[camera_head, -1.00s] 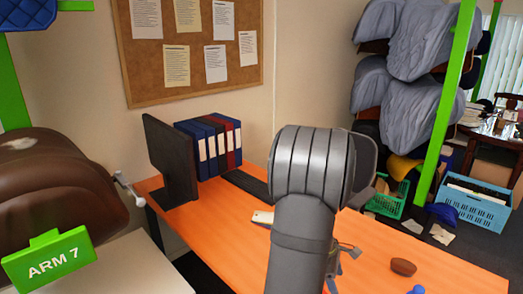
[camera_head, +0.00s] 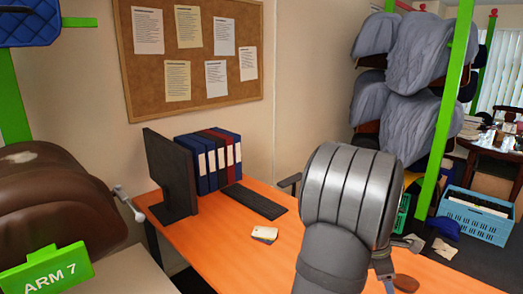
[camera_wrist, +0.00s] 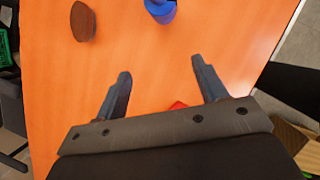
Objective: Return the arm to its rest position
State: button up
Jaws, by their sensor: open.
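My gripper (camera_wrist: 160,90) shows in the wrist view with its two fingers wide apart and nothing between them but a small red thing (camera_wrist: 178,105) on the desk beneath, mostly hidden by the gripper body. In the head view my arm stands over the right part of the orange desk (camera_head: 215,245) and hides most of the gripper. A brown oval object (camera_wrist: 83,22) and a blue round object (camera_wrist: 161,10) lie on the desk beyond the fingertips, apart from them. The brown object also shows in the head view (camera_head: 406,283).
A monitor (camera_head: 171,175), a row of binders (camera_head: 212,160), a keyboard (camera_head: 254,201) and a small pale stack (camera_head: 264,234) are on the desk. A brown saddle (camera_head: 50,205) is at left. A green post (camera_head: 447,110) and blue crate (camera_head: 476,215) stand at right.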

jog(key=s+d+n, duration=0.2)
jog(key=d, duration=0.9)
jog(key=s+d+n+t, duration=0.1)
jog(key=s+d, duration=0.2)
jog(key=d, duration=0.8)
jog(key=shift+s+d+n, duration=0.35)
jog(key=shift+n, duration=0.05)
